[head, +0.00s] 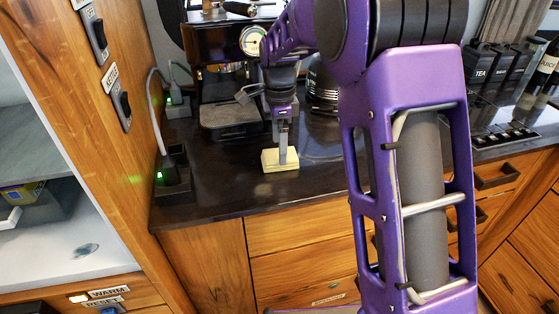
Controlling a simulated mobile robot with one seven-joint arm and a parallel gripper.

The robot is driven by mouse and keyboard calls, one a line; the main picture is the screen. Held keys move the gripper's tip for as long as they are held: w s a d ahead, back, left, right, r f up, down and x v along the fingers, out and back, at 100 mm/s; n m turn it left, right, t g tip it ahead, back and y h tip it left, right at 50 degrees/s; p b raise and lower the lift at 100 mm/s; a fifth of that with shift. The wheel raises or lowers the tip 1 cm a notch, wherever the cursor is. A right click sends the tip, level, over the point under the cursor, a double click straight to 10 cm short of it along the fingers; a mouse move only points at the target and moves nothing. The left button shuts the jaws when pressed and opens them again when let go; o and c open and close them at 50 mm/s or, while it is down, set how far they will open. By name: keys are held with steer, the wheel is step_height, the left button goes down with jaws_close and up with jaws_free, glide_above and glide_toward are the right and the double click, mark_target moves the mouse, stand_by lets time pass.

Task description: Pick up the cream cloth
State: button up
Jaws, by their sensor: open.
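The cream cloth (270,164) looks like a small, folded, pale yellow block lying on the dark counter, near its front edge. My gripper (283,157) points straight down over the middle of the cloth. Its fingers overlap the cloth in this view, and their tips seem to be at or just above its top. I see the fingers nearly edge-on, so the gap between them is hidden. The gripper is open. I cannot tell whether the fingers touch the cloth.
An espresso machine (214,85) with a drip tray (230,120) stands behind the cloth. A dark box with a green light (172,178) and cables is to the left. A ribbed dark canister (322,90) stands behind. Bare dark counter (225,190) surrounds the cloth.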

step_height(320, 180, down, 3)
steer(key=shift+r, duration=0.2)
steer(key=c, duration=1.2)
steer(key=shift+r, duration=0.1)
step_height(320, 180, up, 10)
steer(key=shift+f+p, duration=0.1)
steer(key=shift+p, duration=0.6)
